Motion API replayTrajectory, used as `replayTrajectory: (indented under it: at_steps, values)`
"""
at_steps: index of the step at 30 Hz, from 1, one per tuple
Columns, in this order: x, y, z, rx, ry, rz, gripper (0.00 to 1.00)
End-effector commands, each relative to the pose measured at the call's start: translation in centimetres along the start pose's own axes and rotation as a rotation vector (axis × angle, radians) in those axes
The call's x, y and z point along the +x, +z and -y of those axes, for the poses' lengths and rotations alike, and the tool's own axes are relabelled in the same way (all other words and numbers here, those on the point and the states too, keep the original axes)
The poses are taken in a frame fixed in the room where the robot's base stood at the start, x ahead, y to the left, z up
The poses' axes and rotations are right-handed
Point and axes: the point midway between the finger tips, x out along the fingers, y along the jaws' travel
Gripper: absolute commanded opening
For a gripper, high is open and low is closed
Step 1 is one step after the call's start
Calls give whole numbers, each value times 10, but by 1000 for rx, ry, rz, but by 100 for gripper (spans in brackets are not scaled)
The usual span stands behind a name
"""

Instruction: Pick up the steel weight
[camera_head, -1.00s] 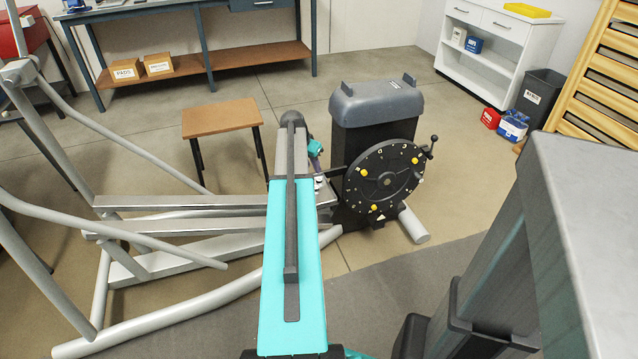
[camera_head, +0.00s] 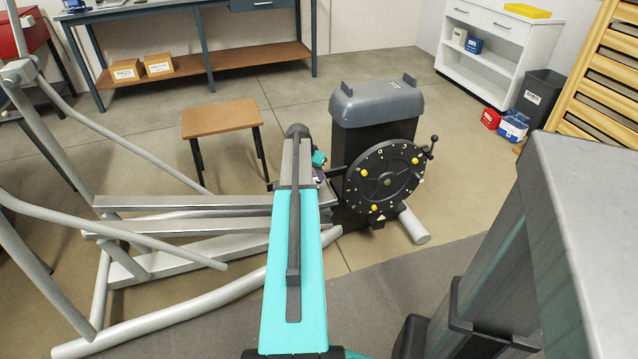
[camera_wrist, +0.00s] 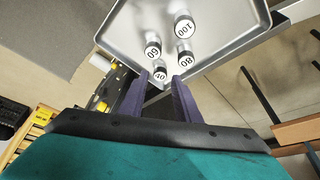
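Several steel weights stand in a metal tray (camera_wrist: 122,25) in the wrist view, with numbered white tops: 100 (camera_wrist: 184,22), 60 (camera_wrist: 152,44), 80 (camera_wrist: 185,52) and 40 (camera_wrist: 160,69). My gripper (camera_wrist: 160,82) has two purple fingers, spread apart. The weight marked 40 shows in the gap just beyond the fingertips; I cannot tell how far below them it is. In the head view, my arm largely hides the gripper and the tray beside the dial, and I cannot make out the weights.
A dark upright housing (camera_head: 375,105) with a round black dial (camera_head: 384,178) stands right of my arm. Grey elliptical rails (camera_head: 180,202) lie left. A wooden stool (camera_head: 222,118) stands behind.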

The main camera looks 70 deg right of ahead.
Motion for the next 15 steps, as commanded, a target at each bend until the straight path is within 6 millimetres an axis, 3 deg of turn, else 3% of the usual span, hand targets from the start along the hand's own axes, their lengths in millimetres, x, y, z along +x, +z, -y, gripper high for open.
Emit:
replayTrajectory:
  at_steps: [9, 15]
  values:
    - [37, -2, 1, 0, 1, 1, 30]
    - [44, -1, 0, 0, 0, 0, 30]
